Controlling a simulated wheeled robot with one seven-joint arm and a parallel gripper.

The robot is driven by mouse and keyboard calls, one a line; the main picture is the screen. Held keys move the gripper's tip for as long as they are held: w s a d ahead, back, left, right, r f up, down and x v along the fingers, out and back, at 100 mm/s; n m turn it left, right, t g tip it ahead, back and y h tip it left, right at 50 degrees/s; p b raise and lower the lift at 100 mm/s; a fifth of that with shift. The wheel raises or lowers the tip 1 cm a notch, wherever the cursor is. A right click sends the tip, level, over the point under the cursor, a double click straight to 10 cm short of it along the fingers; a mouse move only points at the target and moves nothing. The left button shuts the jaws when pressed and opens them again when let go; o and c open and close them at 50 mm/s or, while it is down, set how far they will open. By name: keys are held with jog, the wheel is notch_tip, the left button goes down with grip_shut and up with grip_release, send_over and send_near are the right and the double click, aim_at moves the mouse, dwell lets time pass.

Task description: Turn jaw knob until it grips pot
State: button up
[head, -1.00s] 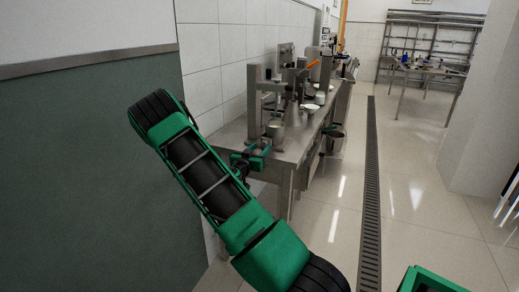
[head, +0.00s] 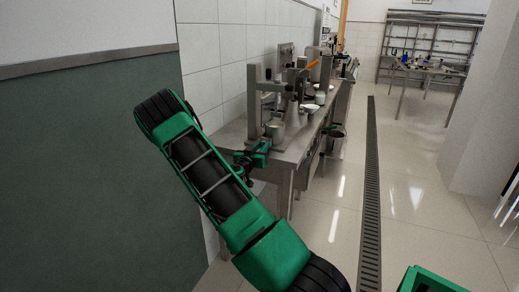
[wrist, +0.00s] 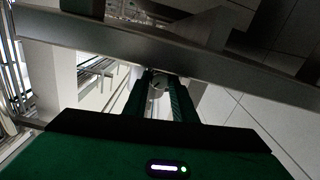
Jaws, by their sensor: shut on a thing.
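My gripper (head: 263,147) is at the bench's near edge, just in front of and below the pot. In the wrist view my gripper (wrist: 158,88) is shut on a small grey part between the fingertips, likely the jaw knob (wrist: 158,80). The knob is hidden behind my fingers in the head view. The jaw itself is too small to make out, so I cannot tell whether it touches the pot.
The steel bench (head: 232,138) runs along the tiled wall with several tools and bowls on it. The floor right of the bench is clear, with a long drain grate (head: 371,200).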

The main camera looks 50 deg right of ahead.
jog(key=n, duration=0.3)
jog(key=shift+w+a+n, duration=0.15)
jog(key=shift+w+n, duration=0.1)
jog(key=shift+n, duration=0.15)
jog(key=o, duration=1)
jog(key=shift+o, duration=0.2)
jog(key=shift+s, duration=0.1)
jog(key=shift+s, duration=0.1)
jog(key=v, duration=1)
jog(key=shift+a, duration=0.35)
